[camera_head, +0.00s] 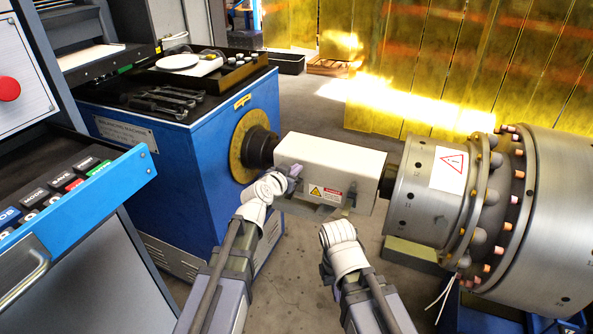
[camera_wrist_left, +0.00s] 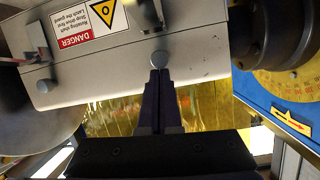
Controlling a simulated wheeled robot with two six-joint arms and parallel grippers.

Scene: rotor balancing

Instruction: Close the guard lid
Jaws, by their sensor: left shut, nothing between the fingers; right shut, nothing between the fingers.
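The white guard lid (camera_head: 330,160) lies over the shaft between the blue balancing machine and the steel rotor. Its front carries a danger label, also visible upside down in the left wrist view (camera_wrist_left: 88,22). I cannot tell if the lid is fully seated. My left gripper (camera_head: 294,178) is at the lid's left front end. In the left wrist view its shut, empty fingers (camera_wrist_left: 160,74) point at a round knob (camera_wrist_left: 160,58) on the guard's edge; contact is unclear. My right arm reaches below the guard's right part, but its fingers are hidden.
The blue balancing machine (camera_head: 190,150) stands behind left, with tools and a white disc on top. The large steel rotor (camera_head: 565,200) fills the right. A control panel (camera_head: 60,200) stands at the near left. Open floor shows below the guard.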

